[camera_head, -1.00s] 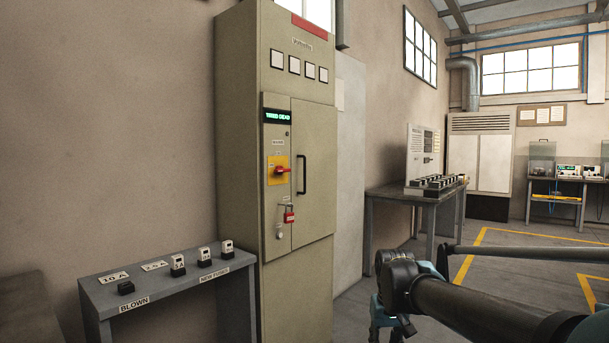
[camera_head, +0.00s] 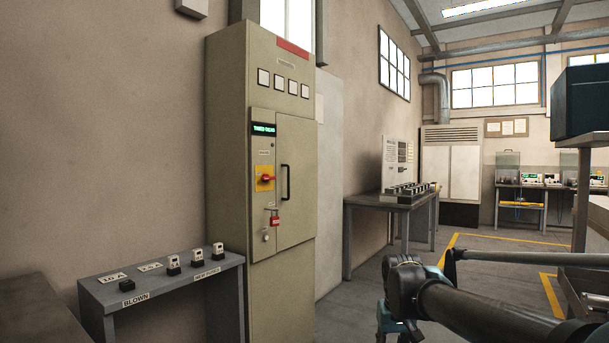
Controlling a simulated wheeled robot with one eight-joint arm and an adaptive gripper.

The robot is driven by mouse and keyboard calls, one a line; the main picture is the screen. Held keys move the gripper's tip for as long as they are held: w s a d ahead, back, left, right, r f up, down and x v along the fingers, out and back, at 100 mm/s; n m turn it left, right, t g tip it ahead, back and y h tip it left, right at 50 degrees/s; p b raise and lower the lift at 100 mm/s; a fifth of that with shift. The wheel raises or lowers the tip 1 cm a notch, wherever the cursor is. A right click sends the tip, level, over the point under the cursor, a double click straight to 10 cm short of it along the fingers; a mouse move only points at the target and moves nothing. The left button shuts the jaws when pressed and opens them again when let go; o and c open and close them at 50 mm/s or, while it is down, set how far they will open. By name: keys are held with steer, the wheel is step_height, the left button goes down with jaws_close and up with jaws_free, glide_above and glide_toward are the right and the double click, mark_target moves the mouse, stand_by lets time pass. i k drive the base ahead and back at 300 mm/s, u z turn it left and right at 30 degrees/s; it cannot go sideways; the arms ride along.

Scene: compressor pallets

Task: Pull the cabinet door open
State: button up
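The tall beige cabinet (camera_head: 228,150) stands against the left wall. Its door (camera_head: 296,212) looks shut and has a black vertical handle (camera_head: 287,183). Left of the door are a green-lit display (camera_head: 264,129), a red switch handle on a yellow plate (camera_head: 265,178) and a red padlock (camera_head: 274,220). My arm reaches in from the lower right. My gripper (camera_head: 397,325) is at the bottom edge, right of the cabinet and well apart from it. It is partly cut off, and its fingers are not clear enough to tell open from shut.
A low grey bench (camera_head: 190,275) with several fuses stands left of the cabinet. A table (camera_head: 365,201) with a panel stands beyond it on the right. A dark box (camera_head: 582,98) on a stand is at the right edge. Open floor with yellow lines (camera_head: 500,239) lies between.

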mark_target(296, 140)
steer(key=z, duration=0.15)
steer(key=i, duration=1)
steer(key=u, duration=0.3)
